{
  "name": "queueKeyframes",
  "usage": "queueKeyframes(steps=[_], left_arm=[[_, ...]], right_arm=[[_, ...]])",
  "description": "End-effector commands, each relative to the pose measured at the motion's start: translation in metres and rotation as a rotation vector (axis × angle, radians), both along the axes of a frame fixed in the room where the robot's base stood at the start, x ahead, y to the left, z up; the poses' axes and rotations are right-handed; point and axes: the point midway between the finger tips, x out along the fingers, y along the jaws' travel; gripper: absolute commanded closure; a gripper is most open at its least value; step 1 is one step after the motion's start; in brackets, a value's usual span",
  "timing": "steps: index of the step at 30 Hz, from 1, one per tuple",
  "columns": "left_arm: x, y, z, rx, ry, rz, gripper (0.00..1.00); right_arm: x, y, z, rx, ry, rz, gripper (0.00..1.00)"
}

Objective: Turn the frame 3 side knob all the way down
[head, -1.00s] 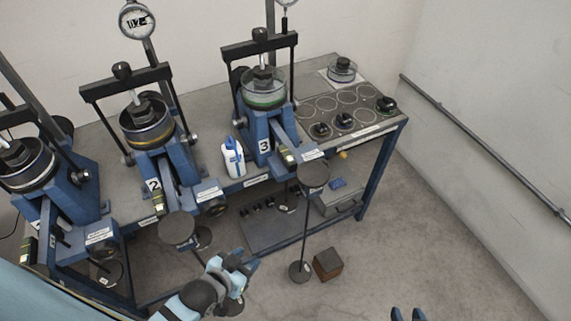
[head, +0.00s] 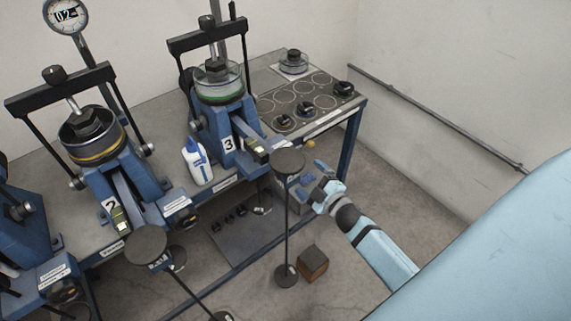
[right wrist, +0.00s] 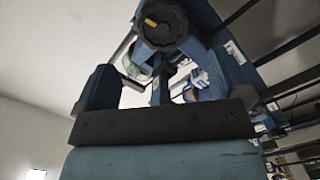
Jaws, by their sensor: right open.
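Frame 3 (head: 215,125), a blue lever press with a "3" label, stands on the bench left of centre in the head view. Its side knob is not clear there; the round stool top stands in front of that area. In the right wrist view a black lobed knob (right wrist: 162,24) with an orange mark shows at the top, beyond the gripper. My right gripper (head: 318,180) is open and empty, right of the stool and in front of the bench's right part. In the right wrist view it appears apart from the knob. My left gripper is out of view.
A dark stool (head: 288,162) stands close left of my right gripper, with a brown box (head: 313,263) on the floor by its base. Another stool (head: 147,245) stands left. A white-blue bottle (head: 197,161) is beside frame 3. Floor to the right is clear.

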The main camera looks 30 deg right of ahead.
Motion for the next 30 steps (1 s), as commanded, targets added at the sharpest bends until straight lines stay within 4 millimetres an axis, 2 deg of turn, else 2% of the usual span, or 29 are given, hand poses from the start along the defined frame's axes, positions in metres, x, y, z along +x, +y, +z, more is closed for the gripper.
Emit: queueKeyframes(steps=[8,26,30], left_arm=[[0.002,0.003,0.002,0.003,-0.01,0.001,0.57],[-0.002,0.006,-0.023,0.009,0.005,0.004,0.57],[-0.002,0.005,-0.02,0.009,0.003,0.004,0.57]], right_arm=[[0.016,0.001,-0.004,-0.039,-0.035,0.05,0.04],[0.103,0.008,-0.005,-0.037,-0.034,0.049,0.04],[0.099,0.008,-0.005,-0.036,-0.03,0.049,0.36]])
